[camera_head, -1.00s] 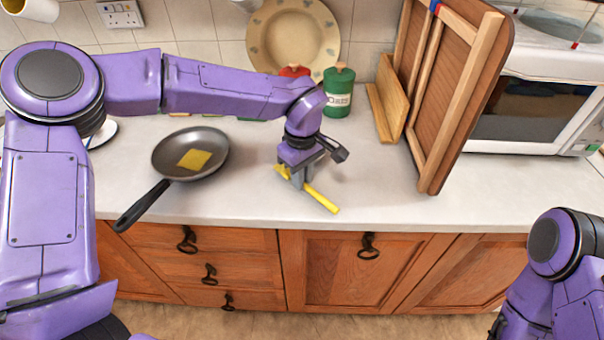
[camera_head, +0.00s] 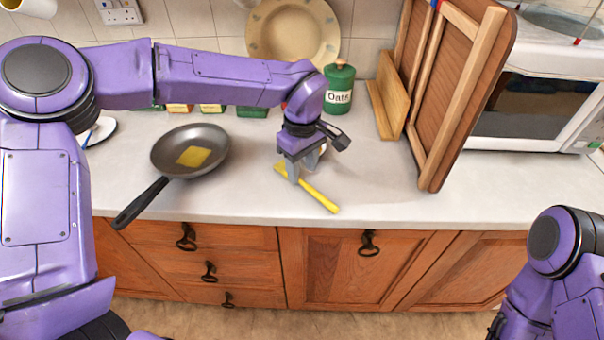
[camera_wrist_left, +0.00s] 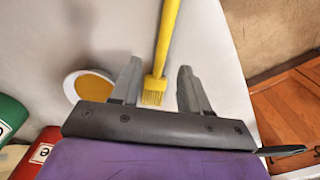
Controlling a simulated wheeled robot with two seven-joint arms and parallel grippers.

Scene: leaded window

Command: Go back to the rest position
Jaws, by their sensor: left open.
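A yellow brush (camera_head: 322,198) lies on the counter near its front edge. My left gripper (camera_head: 300,175) is open just above the brush's bristle end. In the left wrist view the brush (camera_wrist_left: 166,38) shows between the two spread fingers of the left gripper (camera_wrist_left: 159,68), with a gap on either side. My right arm (camera_head: 562,250) is folded at the lower right, and its gripper is not in view.
A black pan (camera_head: 212,140) with a yellow square stands left of the gripper. A green oats jar (camera_head: 338,92) and a wooden rack (camera_head: 430,110) stand behind and right. A white dish with yellow contents (camera_wrist_left: 92,86) is beside the gripper. Counter (camera_head: 375,190) right of the brush is clear.

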